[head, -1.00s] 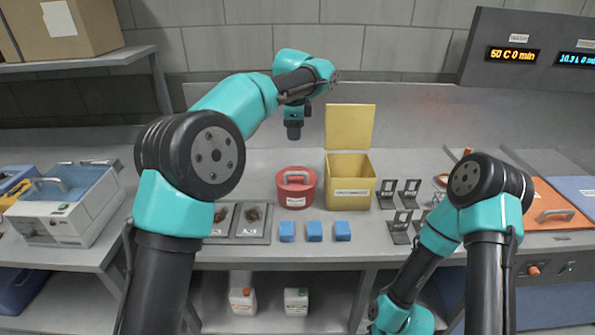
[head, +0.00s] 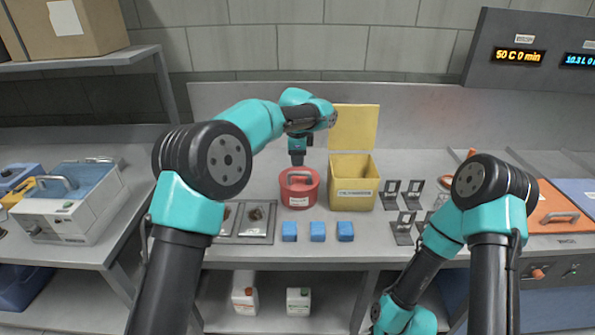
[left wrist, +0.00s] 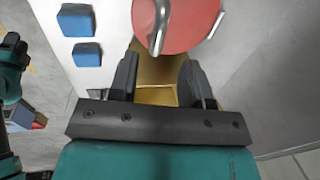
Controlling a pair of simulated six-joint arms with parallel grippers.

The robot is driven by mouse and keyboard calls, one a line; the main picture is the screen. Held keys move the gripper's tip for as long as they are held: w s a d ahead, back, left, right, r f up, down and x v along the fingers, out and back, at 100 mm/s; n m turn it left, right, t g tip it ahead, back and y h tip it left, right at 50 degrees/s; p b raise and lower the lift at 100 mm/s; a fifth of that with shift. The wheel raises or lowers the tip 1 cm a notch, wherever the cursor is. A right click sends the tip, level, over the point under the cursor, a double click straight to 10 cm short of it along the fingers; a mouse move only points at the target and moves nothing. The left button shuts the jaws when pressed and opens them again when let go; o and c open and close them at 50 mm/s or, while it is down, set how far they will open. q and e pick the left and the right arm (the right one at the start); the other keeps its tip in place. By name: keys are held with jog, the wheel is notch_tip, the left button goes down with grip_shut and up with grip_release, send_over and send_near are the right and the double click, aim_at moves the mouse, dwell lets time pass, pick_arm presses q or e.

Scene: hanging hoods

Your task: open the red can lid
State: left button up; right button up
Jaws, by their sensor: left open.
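The red can (head: 299,192) stands on the bench with its lid on, and a grey handle arches over the lid (head: 297,180). My left gripper (head: 297,160) points down just above the lid in the head view. In the left wrist view the red lid (left wrist: 185,22) and its metal handle (left wrist: 161,22) are at the top, ahead of the fingers. My left gripper (left wrist: 160,75) is open with nothing between its fingers. My right arm is at the lower right of the head view, and its gripper is hidden or out of frame.
A yellow bin (head: 352,190) with its lid raised stands just right of the can. Several blue blocks (head: 317,231) lie in front. Metal trays (head: 257,237) sit to the left, black stands (head: 403,228) to the right.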

aim_at(298, 172)
pick_arm(q)
jog(key=f, duration=0.3)
jog(key=w+f, duration=0.1)
jog(key=f, duration=0.3)
jog(key=shift+w, duration=0.2)
grip_shut()
